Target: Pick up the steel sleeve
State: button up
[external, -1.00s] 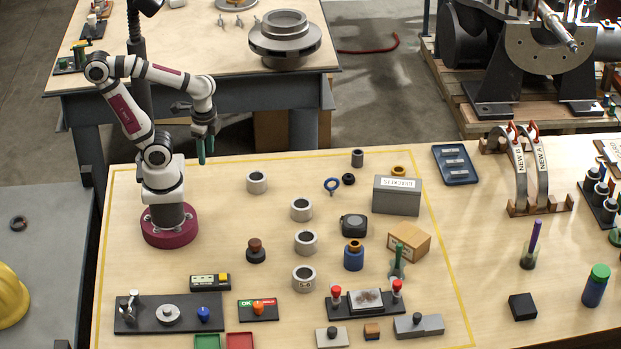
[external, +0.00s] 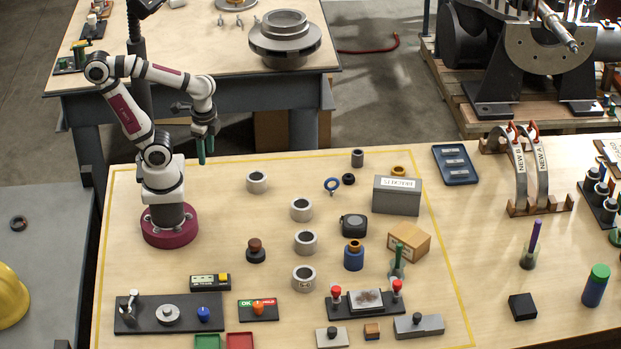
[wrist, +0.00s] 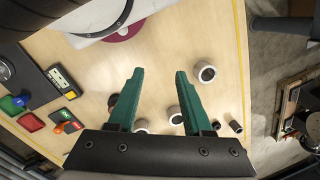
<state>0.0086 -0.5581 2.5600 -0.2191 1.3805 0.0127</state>
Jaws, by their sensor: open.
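Several light grey ring-shaped sleeves stand upright in a loose column on the table: the far one (external: 257,182), a second (external: 301,209), a third (external: 305,242) and a near one (external: 304,278) with a small mark. A smaller, darker grey hollow cylinder (external: 357,158) stands at the back. I cannot tell which is the steel sleeve. My gripper (external: 202,160) hangs empty above the table's back left, well away from them. In the wrist view its green fingers (wrist: 159,72) are apart, with one sleeve (wrist: 205,72) right of them and others partly hidden behind the fingers and palm.
A brown-topped knob (external: 256,251), a black square case (external: 353,225), a blue jar (external: 353,256) and a cardboard box (external: 408,242) stand near the sleeves. A grey box (external: 397,196) is behind right. Dark fixture plates (external: 137,325) line the front.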

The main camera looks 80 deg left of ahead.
dwell(0.3)
jog(key=o, duration=0.8)
jog(key=m+h, duration=0.2)
jog(key=m, duration=0.6)
send_over(306, 240)
jog(key=s, duration=0.2)
notch_tip(306, 240, down, 4)
jog(key=f, duration=0.6)
jog(key=w+d+f, duration=0.1)
jog(key=f, duration=0.5)
jog(key=d+f, duration=0.1)
jog(key=f, duration=0.4)
jog(key=shift+w+d+f, duration=0.15)
jog(key=shift+w+f, duration=0.05)
jog(key=shift+w, duration=0.2)
